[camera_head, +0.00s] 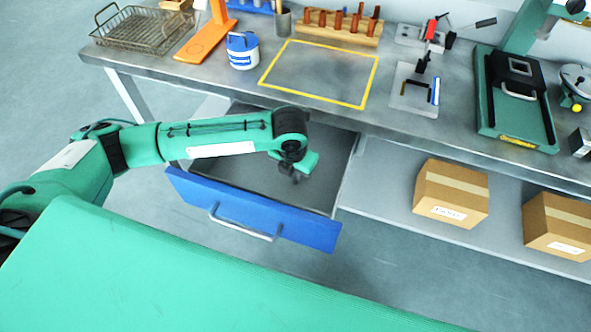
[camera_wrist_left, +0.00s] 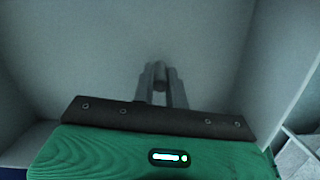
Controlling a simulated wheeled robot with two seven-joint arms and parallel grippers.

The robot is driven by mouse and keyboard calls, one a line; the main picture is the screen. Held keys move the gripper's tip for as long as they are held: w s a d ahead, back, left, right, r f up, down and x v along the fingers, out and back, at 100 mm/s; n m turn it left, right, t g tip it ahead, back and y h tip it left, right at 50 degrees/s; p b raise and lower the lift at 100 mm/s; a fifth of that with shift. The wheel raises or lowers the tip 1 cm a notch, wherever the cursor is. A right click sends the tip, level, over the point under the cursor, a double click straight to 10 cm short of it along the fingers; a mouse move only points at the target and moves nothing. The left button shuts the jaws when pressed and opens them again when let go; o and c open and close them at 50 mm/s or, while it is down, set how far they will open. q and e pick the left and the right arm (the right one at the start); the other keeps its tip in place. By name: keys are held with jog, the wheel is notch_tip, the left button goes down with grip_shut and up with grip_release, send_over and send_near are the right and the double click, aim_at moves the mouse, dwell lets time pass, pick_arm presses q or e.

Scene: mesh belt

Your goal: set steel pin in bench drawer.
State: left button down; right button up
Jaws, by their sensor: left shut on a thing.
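The bench drawer (camera_head: 325,205) is pulled open below the bench, with a blue front (camera_head: 255,214) and a metal handle. My left gripper (camera_head: 295,177) reaches down into the open drawer, over its grey floor. In the left wrist view the left gripper (camera_wrist_left: 161,88) points at the drawer floor (camera_wrist_left: 160,40), its fingers shut on a small grey steel pin (camera_wrist_left: 159,78). Only a short piece of the pin shows between the fingertips. I cannot tell whether the pin touches the floor. My right gripper is not in view.
On the bench top (camera_head: 400,125) are a wire basket (camera_head: 145,28), a blue and white tub (camera_head: 242,50), a wooden rack (camera_head: 338,27) with several brown pegs, and a green press (camera_head: 515,100). Two cardboard boxes (camera_head: 451,191) sit on the lower shelf. The drawer floor around the gripper looks clear.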

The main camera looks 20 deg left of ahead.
pick_arm(q)
jog(key=c, duration=1.4)
grip_release()
jog(key=shift+f, duration=0.1)
notch_tip(320, 180, up, 12)
jog(key=s, duration=0.1)
jog(key=shift+s+a, duration=0.2)
jog(key=shift+s, duration=0.1)
